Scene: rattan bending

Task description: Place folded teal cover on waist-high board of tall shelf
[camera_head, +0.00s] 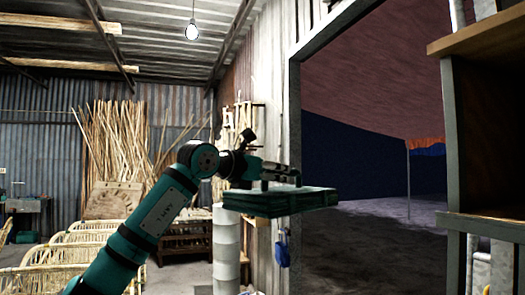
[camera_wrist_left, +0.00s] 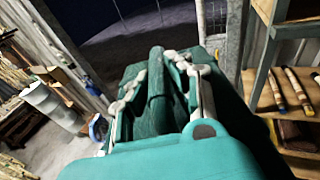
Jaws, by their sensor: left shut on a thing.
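My left gripper (camera_head: 281,179) is shut on the folded teal cover (camera_head: 262,203), a flat dark teal stack held level in the air in the head view. In the left wrist view, the cover (camera_wrist_left: 155,105) shows between and beyond the gripper's fingers. The tall shelf (camera_head: 452,130) stands at the right of the head view, to the right of the cover and apart from it. The shelf also shows at the right of the left wrist view (camera_wrist_left: 262,75). My right gripper is not in view.
A shelf board (camera_wrist_left: 290,95) in the left wrist view bears several rolls or sticks, with dark items below. Bundled rattan poles (camera_head: 115,140) and rattan chair frames (camera_head: 55,255) are at the left. A wide doorway opens behind the cover. Open air lies between cover and shelf.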

